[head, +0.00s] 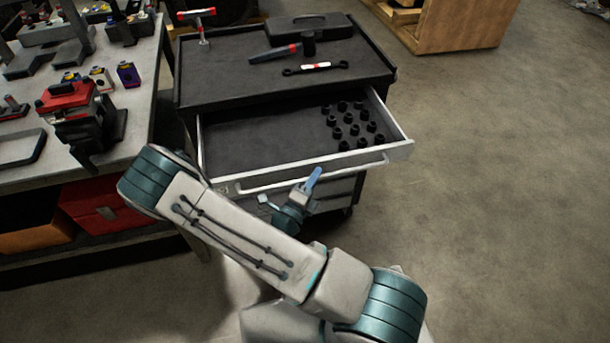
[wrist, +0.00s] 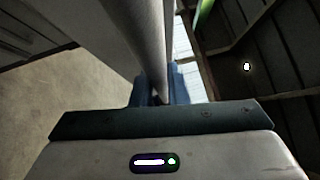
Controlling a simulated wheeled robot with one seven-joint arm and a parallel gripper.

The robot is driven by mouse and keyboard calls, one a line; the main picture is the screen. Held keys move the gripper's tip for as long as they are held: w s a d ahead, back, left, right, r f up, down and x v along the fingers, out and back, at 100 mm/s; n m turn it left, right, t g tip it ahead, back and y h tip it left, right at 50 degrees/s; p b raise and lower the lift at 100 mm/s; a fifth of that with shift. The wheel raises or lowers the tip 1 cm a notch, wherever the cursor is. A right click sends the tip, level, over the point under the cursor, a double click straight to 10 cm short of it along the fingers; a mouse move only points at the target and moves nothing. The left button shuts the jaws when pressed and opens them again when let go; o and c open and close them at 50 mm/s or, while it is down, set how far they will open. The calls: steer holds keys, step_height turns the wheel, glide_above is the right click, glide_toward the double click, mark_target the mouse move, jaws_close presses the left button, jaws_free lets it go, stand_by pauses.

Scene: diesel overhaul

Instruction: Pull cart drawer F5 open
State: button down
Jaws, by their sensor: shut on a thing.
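The tool cart (head: 285,82) has its top drawer (head: 262,150) pulled out, with a dark liner and several black sockets at its right side. A pale bar handle (head: 350,168) runs along the drawer front. My gripper (head: 313,180) is at the middle of this handle, its blue fingers shut on the bar. In the wrist view the grey handle bar (wrist: 140,45) runs between the blue fingertips (wrist: 158,92). A small label on the drawer front is too small to read, so I cannot tell which drawer is F5. The lower drawer fronts are mostly hidden by my arm.
A workbench (head: 140,105) with parts stands close at left. The floor (head: 490,200) at right is clear.

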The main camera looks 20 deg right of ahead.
steer(key=shift+s+d+r+h, duration=0.1)
steer(key=shift+d+h, duration=0.2)
steer(key=c, duration=1.4)
jaws_free()
steer(key=shift+d, duration=0.1)
steer(key=shift+c, duration=0.2)
steer(key=shift+d, duration=0.2)
steer(key=shift+a, duration=0.65)
steer(key=b+v, duration=0.3)
steer(key=v, duration=1)
steer(key=shift+s+b, duration=0.25)
steer(key=shift+b, duration=0.05)
steer(key=shift+r, duration=0.1)
